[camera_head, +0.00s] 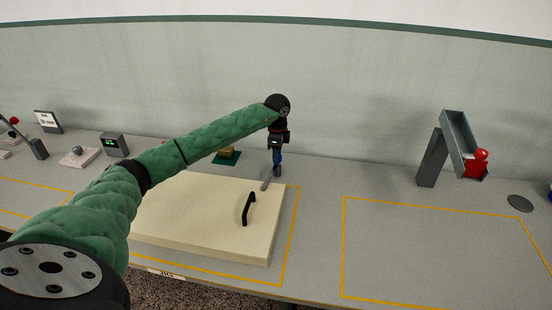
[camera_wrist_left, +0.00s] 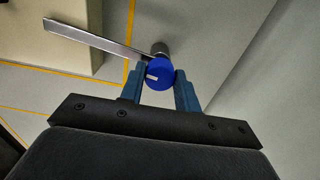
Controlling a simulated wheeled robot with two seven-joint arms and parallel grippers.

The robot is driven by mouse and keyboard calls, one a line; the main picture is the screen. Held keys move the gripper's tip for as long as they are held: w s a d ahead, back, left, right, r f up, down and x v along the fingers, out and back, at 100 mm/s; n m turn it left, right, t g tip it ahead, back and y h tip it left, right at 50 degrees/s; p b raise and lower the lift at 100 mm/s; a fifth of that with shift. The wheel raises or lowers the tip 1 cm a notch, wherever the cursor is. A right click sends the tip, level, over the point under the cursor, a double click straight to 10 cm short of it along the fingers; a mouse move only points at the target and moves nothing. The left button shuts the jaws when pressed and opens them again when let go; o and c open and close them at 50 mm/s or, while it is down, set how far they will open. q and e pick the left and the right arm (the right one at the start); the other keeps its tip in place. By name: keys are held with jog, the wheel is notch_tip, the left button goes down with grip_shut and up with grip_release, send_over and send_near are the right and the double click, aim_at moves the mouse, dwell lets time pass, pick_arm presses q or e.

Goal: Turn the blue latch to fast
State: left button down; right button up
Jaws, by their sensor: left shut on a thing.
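The blue latch (camera_wrist_left: 159,73) shows in the left wrist view as a round blue knob with a white mark. A flat grey metal bar (camera_wrist_left: 95,38) reaches from it to the upper left, over the edge of a cream board. My left gripper (camera_wrist_left: 160,84) has its two blue fingers shut on the knob, one on each side. In the head view my left gripper (camera_head: 277,160) points down at the back right corner of the cream board (camera_head: 190,215), and the bar (camera_head: 267,178) shows beside it. The knob itself is hidden there. My right gripper is not in view.
A black handle (camera_head: 249,208) stands on the cream board. Yellow outlines mark the table, and the right outlined area (camera_head: 430,250) is empty. A grey stand with a chute (camera_head: 458,140) holds a red thing (camera_head: 476,164) at the right. Small devices (camera_head: 114,144) stand at the back left.

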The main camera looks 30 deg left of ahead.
pick_arm(q)
jog(key=shift+n, duration=0.6)
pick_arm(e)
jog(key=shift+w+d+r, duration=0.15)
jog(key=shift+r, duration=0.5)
pick_arm(q)
jog(key=c, duration=1)
grip_release()
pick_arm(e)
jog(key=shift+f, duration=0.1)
pick_arm(q)
jog(key=shift+r, duration=0.3)
notch_tip(320, 180, up, 6)
jog(key=shift+b, duration=1.15)
jog(key=shift+r, duration=0.6)
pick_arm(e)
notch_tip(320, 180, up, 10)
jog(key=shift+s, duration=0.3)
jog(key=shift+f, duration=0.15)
